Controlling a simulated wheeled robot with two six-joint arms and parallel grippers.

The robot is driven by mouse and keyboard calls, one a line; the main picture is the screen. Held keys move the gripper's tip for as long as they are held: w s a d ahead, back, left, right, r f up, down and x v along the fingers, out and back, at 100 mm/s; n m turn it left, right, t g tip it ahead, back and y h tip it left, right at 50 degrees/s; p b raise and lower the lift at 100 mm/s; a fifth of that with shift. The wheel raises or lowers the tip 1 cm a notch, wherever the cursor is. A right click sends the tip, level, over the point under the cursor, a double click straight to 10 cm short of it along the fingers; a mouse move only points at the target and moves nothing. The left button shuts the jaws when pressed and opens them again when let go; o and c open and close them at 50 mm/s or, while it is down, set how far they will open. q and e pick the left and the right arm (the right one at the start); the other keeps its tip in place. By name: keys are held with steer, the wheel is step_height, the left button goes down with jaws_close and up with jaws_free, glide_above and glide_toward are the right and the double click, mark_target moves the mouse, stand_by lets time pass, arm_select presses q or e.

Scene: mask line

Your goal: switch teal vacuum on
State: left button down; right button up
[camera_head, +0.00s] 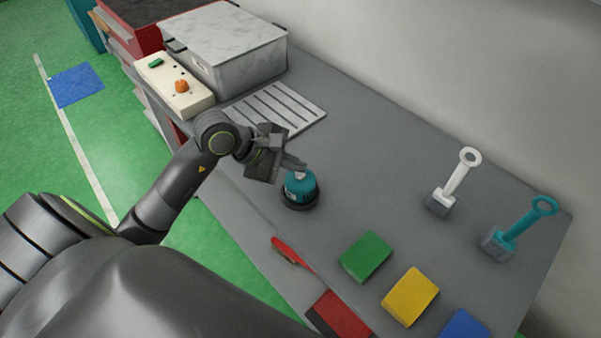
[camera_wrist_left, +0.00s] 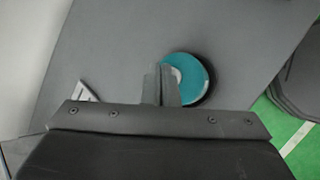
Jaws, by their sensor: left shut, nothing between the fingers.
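The teal vacuum (camera_head: 301,188) is a small round teal unit with a dark base, standing upright on the grey table. My left gripper (camera_head: 301,165) is shut and empty, with its fingertips at the top of the teal unit. In the left wrist view the teal vacuum (camera_wrist_left: 198,82) shows from above, and the shut fingers (camera_wrist_left: 160,84) overlap its left side, near a pale spot on its top. I cannot tell whether they touch it. My right gripper is not in view.
A white control box (camera_head: 172,88) with green and orange buttons and a grey metal box (camera_head: 240,58) stand at the back left, beside a slatted plate (camera_head: 276,108). White (camera_head: 455,182) and teal (camera_head: 520,229) handled tools stand right. Green (camera_head: 365,257), yellow (camera_head: 410,297) and blue (camera_head: 463,325) blocks lie in front.

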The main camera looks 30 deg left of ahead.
mark_target(295, 176)
arm_select(q)
steer(key=shift+f+b, duration=0.3)
steer(key=shift+b, duration=0.2)
stand_by(0.6)
steer(key=shift+r, duration=0.8)
step_height(295, 176, up, 6)
steer(key=p, duration=0.4)
stand_by(0.6)
